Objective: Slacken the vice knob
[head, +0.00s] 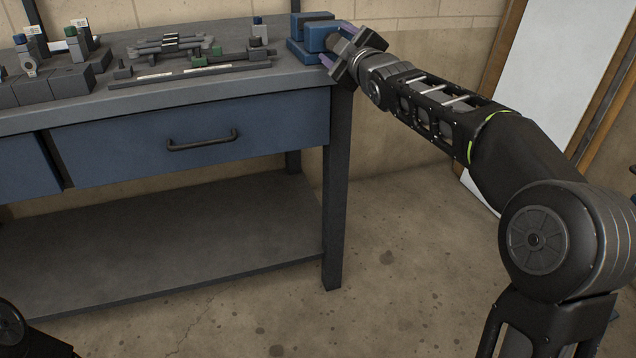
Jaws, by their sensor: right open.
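The blue vice (313,31) stands at the back right corner of the workbench top. My right gripper (335,42) is at the vice's right side, its open fingers spread above and below the spot where the knob would be. The knob itself is mostly hidden by the gripper, so I cannot tell whether the fingers touch it. My left gripper is out of view.
The workbench (220,92) has a blue drawer (190,140) and a lower shelf (180,235). Grey blocks, rods and small fixtures crowd the top to the left of the vice. A white board (550,75) leans at the right wall. The floor to the right of the bench is clear.

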